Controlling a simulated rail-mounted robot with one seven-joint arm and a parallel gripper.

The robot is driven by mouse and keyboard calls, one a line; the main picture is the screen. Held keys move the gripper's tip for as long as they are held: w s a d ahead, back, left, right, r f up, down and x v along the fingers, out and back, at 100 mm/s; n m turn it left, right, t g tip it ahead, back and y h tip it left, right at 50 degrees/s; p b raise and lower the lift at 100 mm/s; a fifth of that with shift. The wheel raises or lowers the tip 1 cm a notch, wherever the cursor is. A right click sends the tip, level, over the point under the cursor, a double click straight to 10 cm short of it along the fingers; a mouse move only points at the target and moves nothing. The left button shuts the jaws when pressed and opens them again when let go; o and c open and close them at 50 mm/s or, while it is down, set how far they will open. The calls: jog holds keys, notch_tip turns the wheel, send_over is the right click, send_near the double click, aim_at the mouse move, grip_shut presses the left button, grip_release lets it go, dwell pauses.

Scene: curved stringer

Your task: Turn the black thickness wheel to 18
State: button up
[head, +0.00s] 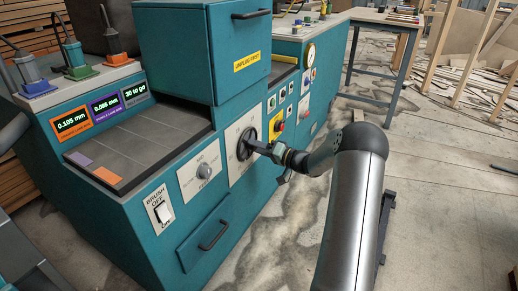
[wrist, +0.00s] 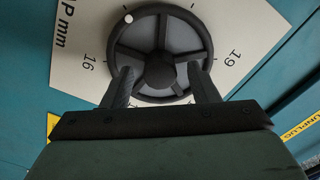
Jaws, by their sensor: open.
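The black thickness wheel (wrist: 160,50) is a spoked disc on a white plate (wrist: 75,20) in the wrist view. The number 16 shows left of it and 19 right of it. A white dot sits on the rim at upper left, clockwise past 16. My gripper (wrist: 162,85) is open, its two fingers at the lower left and lower right of the wheel, overlapping it in the picture, with the hub between them. Whether they touch it I cannot tell. In the head view the wheel (head: 246,143) is partly hidden by my gripper (head: 260,148).
The teal machine (head: 150,205) carries a brush switch (head: 161,212), a round knob (head: 205,171), a drawer handle (head: 214,235) and a red button (head: 279,126) near the wheel. Displays (head: 105,107) read 0.105 mm, 0.085 mm and 30 to go.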

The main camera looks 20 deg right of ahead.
jog(key=shift+c, duration=0.3)
jog(key=c, duration=0.9)
